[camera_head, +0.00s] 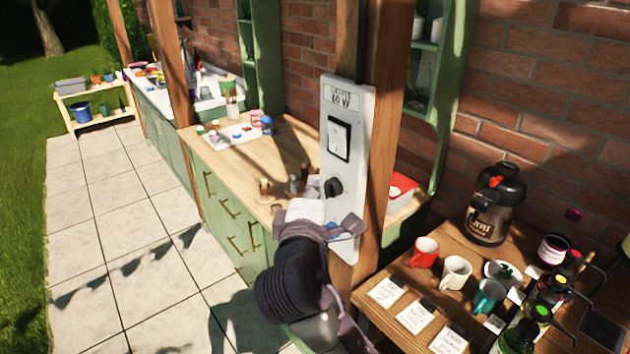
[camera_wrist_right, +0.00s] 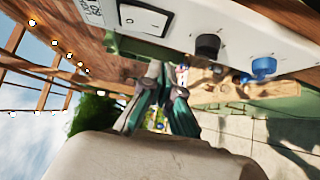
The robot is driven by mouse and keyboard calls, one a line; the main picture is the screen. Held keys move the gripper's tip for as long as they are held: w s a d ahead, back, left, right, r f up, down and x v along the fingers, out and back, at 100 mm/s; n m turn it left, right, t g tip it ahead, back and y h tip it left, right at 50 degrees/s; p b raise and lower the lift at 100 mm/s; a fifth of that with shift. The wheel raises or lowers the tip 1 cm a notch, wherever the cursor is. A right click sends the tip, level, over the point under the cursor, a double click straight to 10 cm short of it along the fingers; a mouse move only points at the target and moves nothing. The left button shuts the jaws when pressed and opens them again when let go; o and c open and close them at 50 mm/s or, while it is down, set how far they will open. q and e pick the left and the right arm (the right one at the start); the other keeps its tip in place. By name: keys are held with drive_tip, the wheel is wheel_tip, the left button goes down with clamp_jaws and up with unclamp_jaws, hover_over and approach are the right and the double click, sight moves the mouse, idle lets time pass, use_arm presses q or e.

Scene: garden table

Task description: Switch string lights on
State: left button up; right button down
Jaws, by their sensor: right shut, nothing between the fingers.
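A white control panel (camera_head: 354,215) is fixed to a wooden post, with a "LIGHTS" label at its top. A white rocker switch (camera_head: 339,137) in a black frame sits below the label; it also shows in the right wrist view (camera_wrist_right: 145,18). A black knob (camera_head: 333,188) is lower on the panel. My right gripper (camera_wrist_right: 165,82) is shut and empty, in front of the panel's lower part in the head view. In the wrist view its fingertips are apart from the switch. String light bulbs (camera_wrist_right: 55,42) look bright against the pergola. My left gripper is out of view.
A blue knob (camera_wrist_right: 263,66) sits lower on the panel. A side table at right holds mugs (camera_head: 455,272), a coffee flask (camera_head: 495,205) and bottles. A wooden counter (camera_head: 270,150) with a tray stands behind the post. Tiled floor at left is clear.

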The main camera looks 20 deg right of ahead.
drive_tip(key=b+v, duration=0.1)
drive_tip(key=v, duration=0.3)
drive_tip(key=shift+s+a, duration=0.1)
drive_tip(key=shift+a, duration=0.1)
